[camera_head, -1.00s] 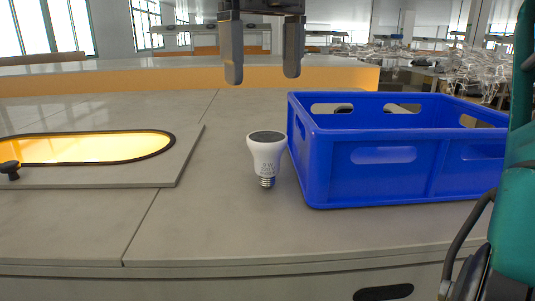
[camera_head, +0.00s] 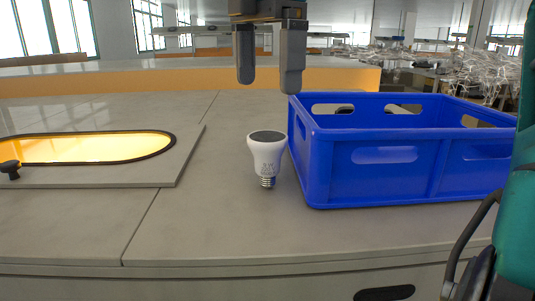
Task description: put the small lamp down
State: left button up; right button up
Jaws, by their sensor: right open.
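The small lamp (camera_head: 267,158) is a white bulb with a dark flat top and a metal screw base. It stands upright, base down, on the grey counter (camera_head: 215,225), just left of the blue crate. My right gripper (camera_head: 268,80) hangs above and beyond the lamp, pointing down. Its two fingers are apart with nothing between them, and it is clear of the lamp. My left gripper is not in view.
The blue crate (camera_head: 375,180) with handle slots stands close to the lamp's right. A raised plate (camera_head: 100,178) with a glowing yellow oval window and a dark knob (camera_head: 10,170) lies at the left. The counter in front of the lamp is clear.

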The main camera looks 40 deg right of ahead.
aim_at(267, 136)
notch_tip(267, 136, down, 6)
jog(key=shift+f+b, duration=0.1)
jog(key=shift+b, duration=0.25)
jog(key=shift+f, duration=3.05)
jog(key=c, duration=1.2)
jog(key=shift+r, duration=0.1)
jog(key=shift+r, duration=0.1)
notch_tip(267, 136, up, 20)
jog(key=p, duration=0.1)
jog(key=shift+p, duration=0.35)
